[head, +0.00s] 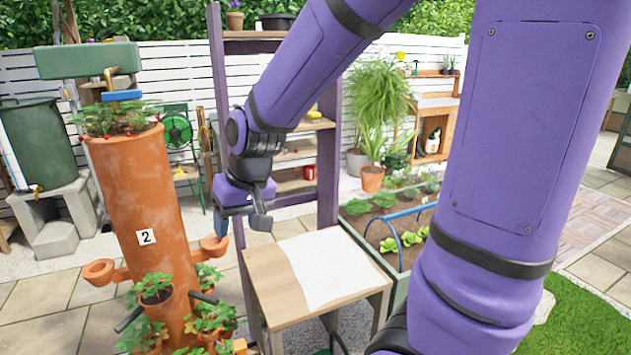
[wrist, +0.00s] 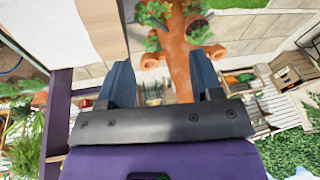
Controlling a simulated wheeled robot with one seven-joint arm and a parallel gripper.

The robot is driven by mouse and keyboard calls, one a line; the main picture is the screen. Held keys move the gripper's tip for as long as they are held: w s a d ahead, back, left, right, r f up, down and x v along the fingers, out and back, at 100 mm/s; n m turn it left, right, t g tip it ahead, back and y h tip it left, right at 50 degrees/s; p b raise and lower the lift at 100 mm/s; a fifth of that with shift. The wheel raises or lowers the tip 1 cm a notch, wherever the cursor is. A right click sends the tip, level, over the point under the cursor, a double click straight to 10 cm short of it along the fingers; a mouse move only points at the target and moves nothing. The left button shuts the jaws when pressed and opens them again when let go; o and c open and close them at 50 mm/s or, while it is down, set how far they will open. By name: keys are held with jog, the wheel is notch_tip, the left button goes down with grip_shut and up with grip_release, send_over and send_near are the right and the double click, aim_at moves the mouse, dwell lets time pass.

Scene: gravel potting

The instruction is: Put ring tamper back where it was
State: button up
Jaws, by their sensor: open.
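My gripper (wrist: 163,85) is open, with two blue fingers spread apart and nothing between them in the wrist view. In the head view it hangs at the end of my purple arm, above the left edge of a small wooden table (head: 262,280), between the table and the terracotta tower. I cannot pick out a ring tamper with certainty in either view. The terracotta tower (head: 135,190) stands upright at left, with a number 2 label, side cups and strawberry plants.
A white sheet (head: 328,270) lies on the table; the table top looks otherwise clear. A purple shelf (head: 327,160) stands behind it. A raised bed (head: 395,240) with a blue hoop is to its right. A dark green block (head: 88,60) is above the tower.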

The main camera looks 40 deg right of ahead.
jog(key=s+d+r+t+h, duration=0.1)
jog(key=s+d+r, duration=0.1)
jog(key=s+r, duration=0.4)
jog(key=s+d+r+n+t, duration=0.1)
jog(key=s+d+r, duration=0.1)
jog(key=s+r, duration=0.3)
jog(key=s, duration=0.4)
jog(key=shift+s+d+r+h, duration=0.3)
jog(key=shift+s+r+h, duration=0.05)
jog(key=shift+r+h, duration=0.05)
dwell(0.3)
